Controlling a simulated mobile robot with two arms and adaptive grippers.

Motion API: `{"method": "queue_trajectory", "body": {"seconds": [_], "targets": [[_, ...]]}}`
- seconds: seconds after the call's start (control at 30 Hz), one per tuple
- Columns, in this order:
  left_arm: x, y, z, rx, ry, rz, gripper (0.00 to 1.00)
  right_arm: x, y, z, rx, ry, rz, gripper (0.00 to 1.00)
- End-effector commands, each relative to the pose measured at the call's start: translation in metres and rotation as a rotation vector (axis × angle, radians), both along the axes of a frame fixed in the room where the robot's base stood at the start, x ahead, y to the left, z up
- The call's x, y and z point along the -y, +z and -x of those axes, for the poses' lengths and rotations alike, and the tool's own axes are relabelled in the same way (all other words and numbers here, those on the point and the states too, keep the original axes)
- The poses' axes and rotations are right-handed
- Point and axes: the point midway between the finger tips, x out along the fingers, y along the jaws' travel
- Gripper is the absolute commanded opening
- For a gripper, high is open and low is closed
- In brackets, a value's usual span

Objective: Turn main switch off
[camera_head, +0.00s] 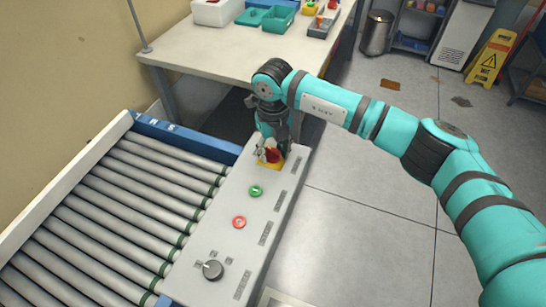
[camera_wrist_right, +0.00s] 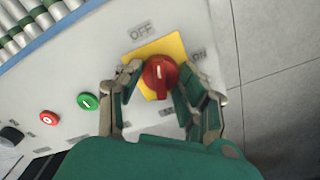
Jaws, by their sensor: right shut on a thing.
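The main switch is a red rotary knob (camera_head: 273,155) on a yellow square plate (camera_head: 262,165) at the far end of the grey control panel (camera_head: 222,205). In the right wrist view the red knob (camera_wrist_right: 159,75) sits on the yellow plate (camera_wrist_right: 176,43), with an "OFF" label (camera_wrist_right: 140,31) and an "ON" label (camera_wrist_right: 197,54) beside it. My right gripper (camera_head: 268,150) is down over the knob and shut on it; its fingers (camera_wrist_right: 158,88) stand on either side of the knob in the wrist view. The left gripper is not in view.
The panel also has a green button (camera_head: 255,191), a red button (camera_head: 239,222) and a black selector knob (camera_head: 212,270). A roller conveyor (camera_head: 120,210) runs along its left. A white table (camera_head: 225,50) with bins stands behind. A yellow wet-floor sign (camera_head: 488,57) stands far right.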

Motion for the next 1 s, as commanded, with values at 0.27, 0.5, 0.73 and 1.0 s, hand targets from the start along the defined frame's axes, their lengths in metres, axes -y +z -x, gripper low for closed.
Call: {"method": "queue_trajectory", "body": {"seconds": [0.27,0.5,0.73,1.0], "targets": [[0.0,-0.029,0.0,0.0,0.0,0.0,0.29,0.001,-0.002,-0.002,0.006,0.195,0.0,0.06],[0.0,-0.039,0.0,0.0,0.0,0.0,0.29,0.001,-0.001,-0.002,0.004,0.293,0.0,0.06],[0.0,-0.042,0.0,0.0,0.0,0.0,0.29,0.0,0.001,-0.001,0.004,0.329,0.0,0.06],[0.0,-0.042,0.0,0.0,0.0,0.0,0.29,0.0,0.002,-0.001,0.004,0.333,0.0,0.06]]}}
